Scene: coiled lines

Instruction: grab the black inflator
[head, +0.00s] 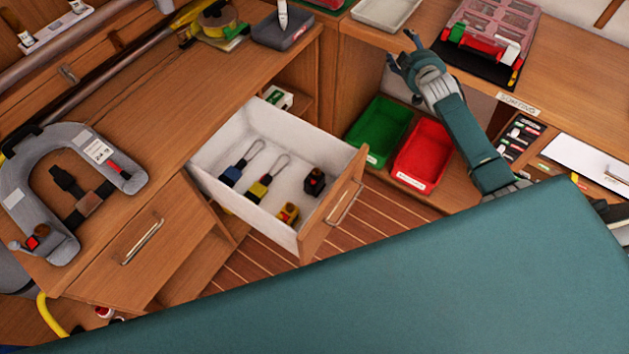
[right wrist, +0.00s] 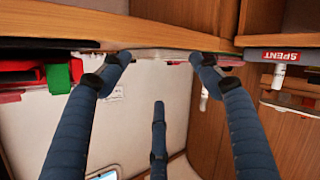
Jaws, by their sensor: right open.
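A small black block with a red mark, which looks like the black inflator (head: 315,181), lies in the open white-lined drawer (head: 272,128), near its front right corner. A blue piece (head: 232,173) and a yellow piece (head: 259,189), each with a wire loop, lie further left in the drawer. My right gripper (head: 400,50) is open and empty, well up and right of the drawer; its spread fingers also show in the right wrist view (right wrist: 160,65). My left gripper is out of view.
A green bin (head: 380,131) and a red bin (head: 422,155) stand on a low shelf right of the drawer. A grey horseshoe-shaped vest (head: 65,170) lies on the left counter. The desk edge and a "SPENT" box (right wrist: 283,56) show in the right wrist view.

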